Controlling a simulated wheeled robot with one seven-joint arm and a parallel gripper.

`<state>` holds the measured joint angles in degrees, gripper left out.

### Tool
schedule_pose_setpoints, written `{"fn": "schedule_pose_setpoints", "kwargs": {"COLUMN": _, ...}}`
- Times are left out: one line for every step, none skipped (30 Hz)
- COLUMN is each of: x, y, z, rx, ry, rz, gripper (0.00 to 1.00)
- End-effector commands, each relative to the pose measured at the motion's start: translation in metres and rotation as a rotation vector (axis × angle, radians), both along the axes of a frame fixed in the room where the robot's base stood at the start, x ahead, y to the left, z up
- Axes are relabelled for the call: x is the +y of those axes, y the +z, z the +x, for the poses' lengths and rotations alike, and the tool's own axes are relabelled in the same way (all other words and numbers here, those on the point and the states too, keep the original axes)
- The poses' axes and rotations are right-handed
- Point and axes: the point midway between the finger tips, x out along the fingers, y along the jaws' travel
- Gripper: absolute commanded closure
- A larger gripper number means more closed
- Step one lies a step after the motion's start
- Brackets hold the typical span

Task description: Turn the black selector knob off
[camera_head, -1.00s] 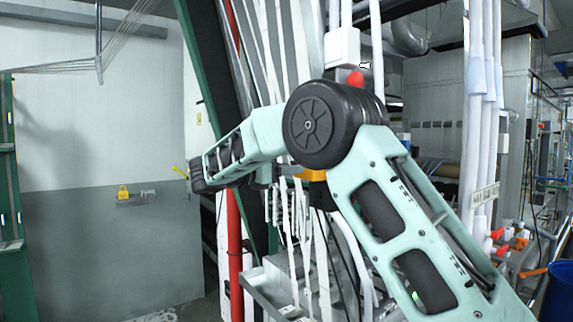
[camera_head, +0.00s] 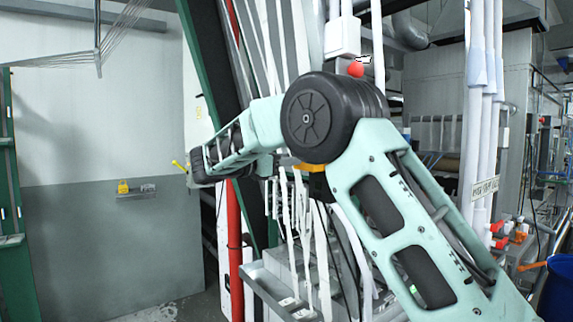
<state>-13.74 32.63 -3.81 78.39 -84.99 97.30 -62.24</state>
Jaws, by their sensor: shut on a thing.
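My arm rises from the lower right to a black round elbow joint, and the forearm runs left and slightly down from it. My gripper cannot be made out; it seems hidden behind or beyond the forearm. The black selector knob cannot be picked out. An orange part (camera_head: 307,167) with dark material below it shows just under the elbow, partly covered; I cannot tell what it is. A small yellow piece (camera_head: 178,166) sticks out near the forearm's left end, and whether it touches the arm is unclear.
A white box (camera_head: 342,38) with a red rounded part (camera_head: 356,69) is above the elbow. A red vertical pipe (camera_head: 235,240), a green post (camera_head: 215,95) and pale hanging strips stand close behind the arm. White pipes (camera_head: 483,110) rise at right. Floor at lower left is clear.

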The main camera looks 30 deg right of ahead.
Motion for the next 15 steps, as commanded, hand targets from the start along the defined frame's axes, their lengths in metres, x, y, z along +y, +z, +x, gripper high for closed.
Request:
{"fn": "schedule_pose_setpoints", "kwargs": {"x": 0.0006, "y": -0.0037, "z": 0.0002, "rx": -0.033, "ry": 0.001, "rz": 0.000, "gripper": 0.92}}
{"fn": "schedule_pose_setpoints", "kwargs": {"x": 0.0006, "y": -0.0039, "z": 0.0002, "rx": -0.056, "ry": 0.002, "rz": 0.001, "gripper": 0.92}}
{"fn": "schedule_pose_setpoints", "kwargs": {"x": 0.0011, "y": -0.0043, "z": 0.0004, "rx": -0.087, "ry": 0.002, "rz": 0.003, "gripper": 0.92}}
{"fn": "schedule_pose_setpoints", "kwargs": {"x": 0.0009, "y": -0.0045, "z": 0.0002, "rx": -0.111, "ry": 0.001, "rz": 0.003, "gripper": 0.92}}
{"fn": "schedule_pose_setpoints", "kwargs": {"x": 0.0008, "y": -0.0047, "z": 0.0001, "rx": -0.137, "ry": 0.001, "rz": 0.004, "gripper": 0.92}}
{"fn": "schedule_pose_setpoints", "kwargs": {"x": 0.0009, "y": -0.0048, "z": 0.0002, "rx": -0.171, "ry": 0.001, "rz": 0.006, "gripper": 0.92}}
{"fn": "schedule_pose_setpoints", "kwargs": {"x": 0.0010, "y": -0.0047, "z": 0.0004, "rx": -0.198, "ry": 0.002, "rz": 0.006, "gripper": 0.92}}
{"fn": "schedule_pose_setpoints", "kwargs": {"x": 0.0011, "y": -0.0047, "z": 0.0005, "rx": -0.224, "ry": 0.002, "rz": 0.007, "gripper": 0.92}}
{"fn": "schedule_pose_setpoints", "kwargs": {"x": 0.0007, "y": -0.0046, "z": 0.0005, "rx": -0.258, "ry": 0.002, "rz": 0.007, "gripper": 0.92}}
{"fn": "schedule_pose_setpoints", "kwargs": {"x": 0.0009, "y": -0.0047, "z": 0.0006, "rx": -0.284, "ry": 0.002, "rz": 0.009, "gripper": 0.92}}
{"fn": "schedule_pose_setpoints", "kwargs": {"x": 0.0010, "y": -0.0046, "z": 0.0006, "rx": -0.309, "ry": 0.002, "rz": 0.010, "gripper": 0.92}}
{"fn": "schedule_pose_setpoints", "kwargs": {"x": 0.0009, "y": -0.0044, "z": 0.0005, "rx": -0.342, "ry": 0.001, "rz": 0.011, "gripper": 0.92}}
{"fn": "schedule_pose_setpoints", "kwargs": {"x": 0.0009, "y": -0.0044, "z": 0.0005, "rx": -0.367, "ry": 0.001, "rz": 0.012, "gripper": 0.92}}
{"fn": "schedule_pose_setpoints", "kwargs": {"x": 0.0007, "y": -0.0043, "z": 0.0005, "rx": -0.389, "ry": 0.001, "rz": 0.013, "gripper": 0.92}}
{"fn": "schedule_pose_setpoints", "kwargs": {"x": 0.0007, "y": -0.0040, "z": 0.0005, "rx": -0.421, "ry": 0.001, "rz": 0.014, "gripper": 0.92}}
